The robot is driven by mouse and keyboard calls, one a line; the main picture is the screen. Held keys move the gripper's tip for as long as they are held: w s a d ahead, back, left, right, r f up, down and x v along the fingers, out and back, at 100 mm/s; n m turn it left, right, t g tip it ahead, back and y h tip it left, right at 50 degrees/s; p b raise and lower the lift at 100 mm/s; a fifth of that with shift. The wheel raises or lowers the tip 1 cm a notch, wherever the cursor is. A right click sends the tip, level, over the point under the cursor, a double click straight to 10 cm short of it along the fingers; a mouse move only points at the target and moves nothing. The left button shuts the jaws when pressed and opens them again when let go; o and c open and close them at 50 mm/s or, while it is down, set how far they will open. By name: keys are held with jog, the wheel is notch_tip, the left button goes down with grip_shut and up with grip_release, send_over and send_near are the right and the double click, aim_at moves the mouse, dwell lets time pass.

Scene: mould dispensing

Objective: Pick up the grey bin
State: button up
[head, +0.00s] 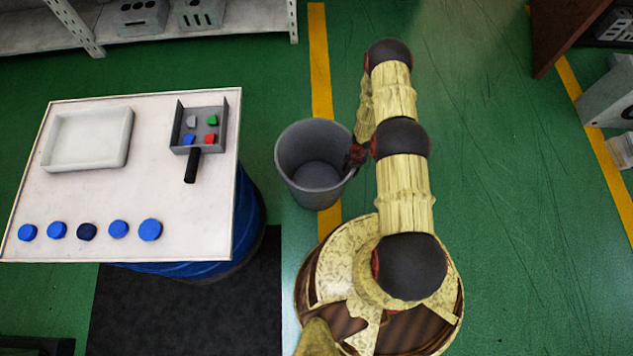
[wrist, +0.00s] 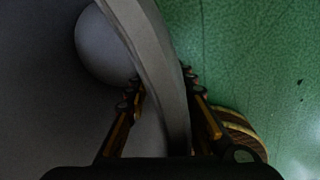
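The grey bin (head: 293,171) stands upright on the green floor, right of the white-topped table. My gripper (head: 357,155) is at the right side of its rim. In the wrist view the bin's pale rim (wrist: 157,62) runs between my two fingers (wrist: 163,85). One finger is inside the bin and the other is outside it. The fingers are apart, with a narrow gap seeming to show beside the rim; firm contact cannot be made out. The bin looks empty.
The table (head: 105,195) holds a white tray (head: 50,151), a grey handled box (head: 172,140) with coloured pieces, and several blue discs (head: 118,229). A blue drum (head: 248,215) is under it. Shelving (head: 265,22) stands at the back. Floor behind the bin is clear.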

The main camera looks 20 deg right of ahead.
jog(key=shift+f+b, duration=0.2)
jog(key=shift+b, duration=0.1)
dwell(0.4)
jog(key=c, duration=0.3)
grip_shut()
dwell(1.0)
